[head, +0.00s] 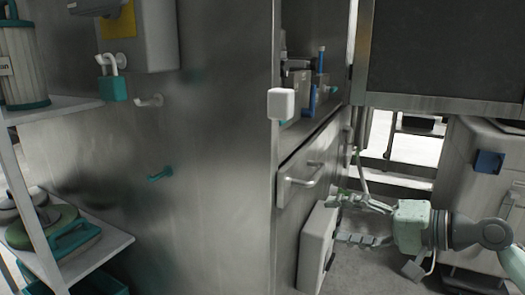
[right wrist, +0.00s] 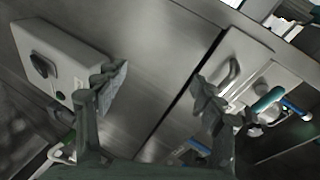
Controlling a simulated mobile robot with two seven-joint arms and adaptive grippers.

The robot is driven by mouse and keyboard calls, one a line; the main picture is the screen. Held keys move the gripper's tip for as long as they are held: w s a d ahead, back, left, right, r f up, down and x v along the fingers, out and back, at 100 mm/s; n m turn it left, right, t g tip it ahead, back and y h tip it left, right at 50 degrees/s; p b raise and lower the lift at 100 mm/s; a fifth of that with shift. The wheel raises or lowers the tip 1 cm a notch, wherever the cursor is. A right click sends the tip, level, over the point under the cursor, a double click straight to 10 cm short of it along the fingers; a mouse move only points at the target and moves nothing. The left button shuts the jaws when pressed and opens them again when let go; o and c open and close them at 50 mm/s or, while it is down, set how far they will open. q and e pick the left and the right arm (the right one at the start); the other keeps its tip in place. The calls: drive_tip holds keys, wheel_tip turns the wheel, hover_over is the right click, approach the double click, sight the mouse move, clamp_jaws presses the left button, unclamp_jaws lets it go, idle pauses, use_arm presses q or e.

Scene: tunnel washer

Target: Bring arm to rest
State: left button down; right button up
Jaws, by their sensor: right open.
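My right gripper (head: 362,221) comes in from the right in the head view, with its fingers spread apart and nothing between them. It is in front of the washer's side, close to a grey box (head: 316,246) low on the steel wall; I cannot tell whether they touch. In the right wrist view the open fingers of my right gripper (right wrist: 155,95) frame a bare steel panel. A control box with a dark knob (right wrist: 60,75) is at the left there. My left gripper is in neither view.
A large steel cabinet (head: 200,190) fills the middle, with a drawer handle (head: 300,181) and a niche of small items above it. A white shelf rack (head: 110,245) stands at the left. A grey cabinet (head: 470,175) stands at the right, behind my arm. Open floor shows under the gripper.

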drive_tip(key=s+d+f+n+g+h, duration=0.1)
drive_tip(key=s+d+f+h, duration=0.15)
drive_tip(key=f, duration=1.05)
drive_tip(key=s+d+f+n+g+h, duration=0.15)
drive_tip(key=s+f+h, duration=0.25)
drive_tip(key=f, duration=0.8)
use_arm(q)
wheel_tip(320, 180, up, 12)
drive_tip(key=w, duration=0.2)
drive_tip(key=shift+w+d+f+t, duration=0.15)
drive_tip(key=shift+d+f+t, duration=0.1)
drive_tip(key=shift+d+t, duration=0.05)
use_arm(e)
drive_tip(key=s+d+f+n+g+h, duration=0.1)
drive_tip(key=s+d+f+n+h, duration=0.1)
drive_tip(key=s+f, duration=0.6)
drive_tip(key=s+d+f+n+g+h, duration=0.2)
drive_tip(key=s+d+f+h, duration=0.2)
drive_tip(key=s+f, duration=0.4)
drive_tip(key=shift+s+d, duration=0.6)
drive_tip(key=shift+s, duration=0.5)
